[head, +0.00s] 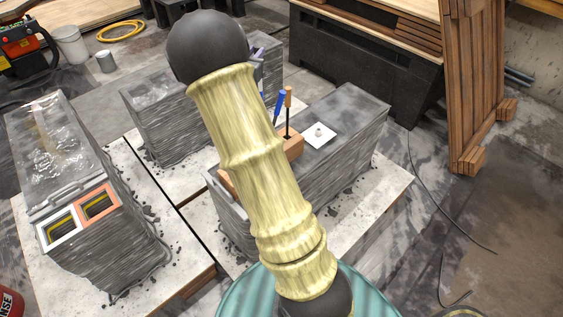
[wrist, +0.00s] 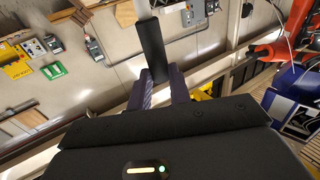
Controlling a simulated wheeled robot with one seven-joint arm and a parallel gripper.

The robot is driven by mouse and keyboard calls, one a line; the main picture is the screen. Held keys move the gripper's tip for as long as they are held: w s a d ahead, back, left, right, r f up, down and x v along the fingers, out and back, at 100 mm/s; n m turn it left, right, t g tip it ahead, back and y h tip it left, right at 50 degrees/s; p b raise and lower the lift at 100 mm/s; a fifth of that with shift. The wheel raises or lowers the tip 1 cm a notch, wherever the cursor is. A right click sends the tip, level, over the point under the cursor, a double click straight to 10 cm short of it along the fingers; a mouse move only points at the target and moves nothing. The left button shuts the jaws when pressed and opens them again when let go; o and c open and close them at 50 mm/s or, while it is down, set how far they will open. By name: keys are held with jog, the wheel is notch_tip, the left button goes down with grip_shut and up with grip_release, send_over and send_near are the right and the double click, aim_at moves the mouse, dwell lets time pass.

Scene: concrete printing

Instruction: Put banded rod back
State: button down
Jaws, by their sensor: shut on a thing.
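My gripper (wrist: 163,90) is shut on a dark rod (wrist: 152,50) in the wrist view. The rod stands up between the two purple fingers, and its lower end is hidden by them. I cannot make out a band on it. In the head view only a small purple part of the gripper (head: 258,52) shows behind my arm, near the back block. A wooden holder (head: 292,146) sits on the right printed concrete block (head: 345,120), partly hidden by my arm. A blue-handled tool (head: 279,105) and an orange-handled tool (head: 288,100) stand upright at it.
A white square plate (head: 320,135) with a small lump lies right of the holder. The left block (head: 70,150) has a white-framed bin (head: 58,232) and an orange-framed bin (head: 99,204). Another block (head: 160,90) stands behind. A wooden rack (head: 475,80) stands at right.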

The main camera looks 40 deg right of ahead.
jog(key=shift+m+g+h, duration=0.4)
jog(key=shift+g, duration=0.2)
jog(key=d, duration=0.1)
jog(key=s+d, duration=0.2)
jog(key=shift+d+r, duration=0.3)
jog(key=shift+d, duration=0.05)
notch_tip(320, 180, down, 6)
jog(key=shift+f, duration=0.15)
jog(key=shift+s, duration=0.1)
notch_tip(320, 180, down, 4)
jog(key=shift+r, duration=0.15)
